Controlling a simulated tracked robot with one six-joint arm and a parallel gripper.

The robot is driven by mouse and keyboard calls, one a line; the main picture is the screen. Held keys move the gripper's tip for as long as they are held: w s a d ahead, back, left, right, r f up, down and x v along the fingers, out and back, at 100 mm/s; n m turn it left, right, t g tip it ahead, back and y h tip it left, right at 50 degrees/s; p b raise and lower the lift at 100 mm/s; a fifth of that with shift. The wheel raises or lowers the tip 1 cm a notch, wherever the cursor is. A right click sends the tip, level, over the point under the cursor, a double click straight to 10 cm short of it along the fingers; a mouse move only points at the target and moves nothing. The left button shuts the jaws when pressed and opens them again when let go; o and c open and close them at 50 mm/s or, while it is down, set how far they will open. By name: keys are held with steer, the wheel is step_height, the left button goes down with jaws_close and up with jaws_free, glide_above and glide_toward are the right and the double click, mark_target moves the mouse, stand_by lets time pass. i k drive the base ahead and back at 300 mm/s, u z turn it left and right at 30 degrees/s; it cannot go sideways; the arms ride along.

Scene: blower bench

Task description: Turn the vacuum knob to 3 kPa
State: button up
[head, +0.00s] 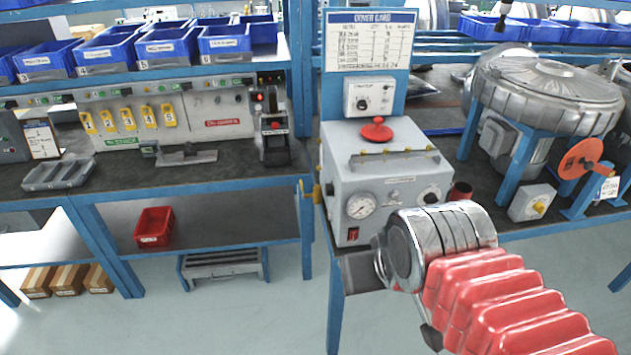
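A grey box unit (385,165) stands on the bench in the middle of the head view. Its front has a round gauge (361,206), a red switch (353,234) and a round knob (430,194) at the right. The gauge needle and the knob's marks are too small to read. A small panel (370,97) above the box has another dark knob (362,104); I cannot tell which knob is the vacuum one. My gripper (386,262) is in front of the box's lower right, below the right knob and apparently apart from it. Its fingers are mostly hidden.
A red handle (376,130) tops the box, and a red cup (461,191) stands to its right. A large metal blower (545,95) and a red handwheel (580,158) are further right. A blue post (300,90) stands left of the box. The floor in front is clear.

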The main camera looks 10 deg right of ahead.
mark_target(329, 187)
steer(key=i, duration=0.7)
steer(key=u, duration=0.5)
steer(key=k, duration=1.3)
steer(key=u, duration=0.35)
steer(key=i, duration=1.25)
steer(key=u, duration=0.75)
steer(key=i, duration=0.45)
steer(key=u, duration=0.3)
